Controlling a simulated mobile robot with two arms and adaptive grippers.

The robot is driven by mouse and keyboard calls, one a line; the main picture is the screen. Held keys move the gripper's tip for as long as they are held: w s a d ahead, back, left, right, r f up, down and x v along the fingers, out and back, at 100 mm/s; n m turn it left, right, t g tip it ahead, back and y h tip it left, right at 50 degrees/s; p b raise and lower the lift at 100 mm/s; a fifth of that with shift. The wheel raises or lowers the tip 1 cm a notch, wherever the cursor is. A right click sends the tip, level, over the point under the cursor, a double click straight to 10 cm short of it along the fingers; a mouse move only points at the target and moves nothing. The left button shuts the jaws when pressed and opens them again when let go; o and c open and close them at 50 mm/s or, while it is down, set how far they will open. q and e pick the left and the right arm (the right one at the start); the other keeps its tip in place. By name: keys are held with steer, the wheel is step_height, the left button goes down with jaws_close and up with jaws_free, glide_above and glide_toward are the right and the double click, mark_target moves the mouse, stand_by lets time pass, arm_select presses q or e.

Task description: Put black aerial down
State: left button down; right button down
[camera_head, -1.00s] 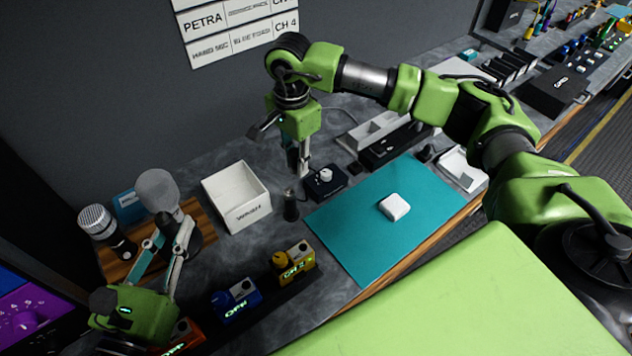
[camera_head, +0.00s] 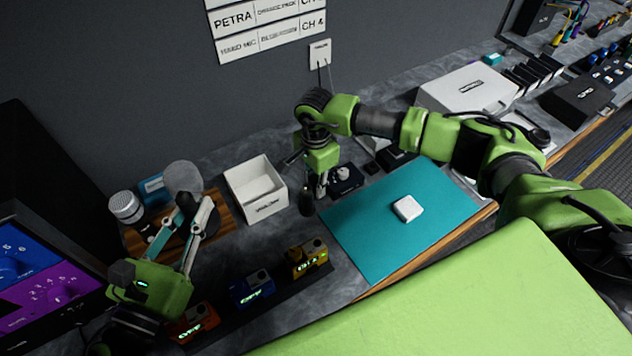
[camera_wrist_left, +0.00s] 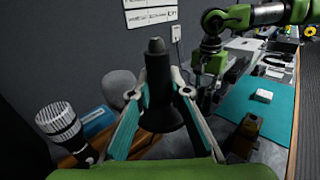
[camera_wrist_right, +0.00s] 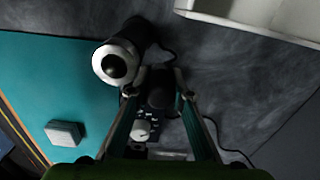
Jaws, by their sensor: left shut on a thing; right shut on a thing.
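My right gripper (camera_head: 320,192) is low over the counter, shut on a dark stubby piece (camera_wrist_right: 159,90), apparently the black aerial. The right wrist view shows it end-on between the fingertips; whether it touches the counter cannot be told. A black cylinder with a pale ringed top (camera_wrist_right: 118,62) stands close beside it; the head view also shows this cylinder (camera_head: 306,201). My left gripper (camera_head: 192,208) is shut on a black tapered piece (camera_wrist_left: 158,90) with a flared lower end, over the wooden board (camera_head: 222,218).
An open white box (camera_head: 258,200) stands between the grippers. A black device with a white knob (camera_head: 345,178) and a teal mat (camera_head: 375,245) with a white block (camera_head: 407,208) lie to the right. Orange, blue and yellow packs (camera_head: 308,257) line the front. A microphone (camera_head: 126,206) is at left.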

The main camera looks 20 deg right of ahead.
steer(key=shift+f, duration=0.1)
arm_select(q)
steer(key=shift+f+b, duration=0.45)
steer(key=shift+b, duration=0.05)
arm_select(e)
steer(key=shift+f, duration=0.3)
steer(key=c, duration=1.8)
jaws_free()
arm_select(q)
steer(key=shift+r, duration=0.1)
arm_select(e)
steer(key=shift+r, duration=0.1)
